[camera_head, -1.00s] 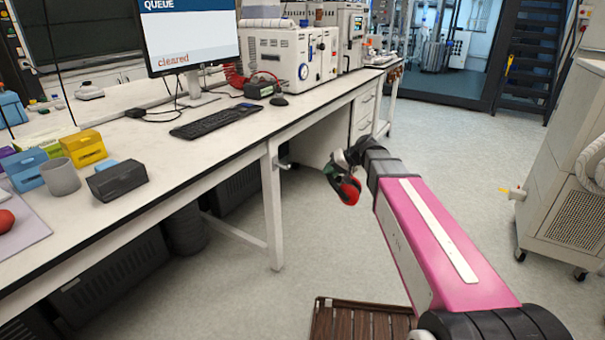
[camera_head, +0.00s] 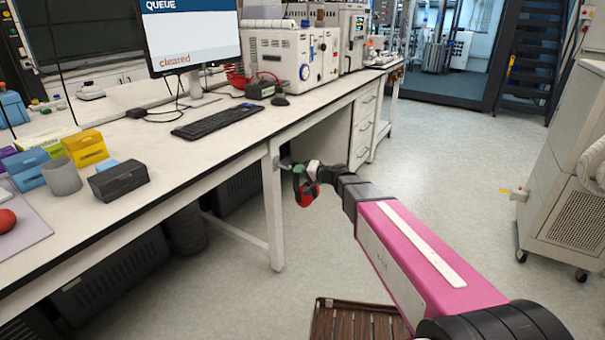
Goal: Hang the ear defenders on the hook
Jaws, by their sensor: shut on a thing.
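The ear defenders (camera_head: 305,191), red and dark with a green part, hang below my gripper (camera_head: 308,170) beside the white bench leg. My gripper is shut on them near their top; its fingers are small and partly hidden here. A small grey hook (camera_head: 284,164) sticks out from the upper bench leg, just left of the ear defenders' top. I cannot tell whether the band touches the hook or is over it.
The long white bench (camera_head: 215,155) runs along the left, with a keyboard (camera_head: 217,121), a monitor and instruments on it. A wheeled cabinet (camera_head: 560,190) stands at right. A brown slatted thing (camera_head: 357,322) lies on the floor in front. The middle floor is clear.

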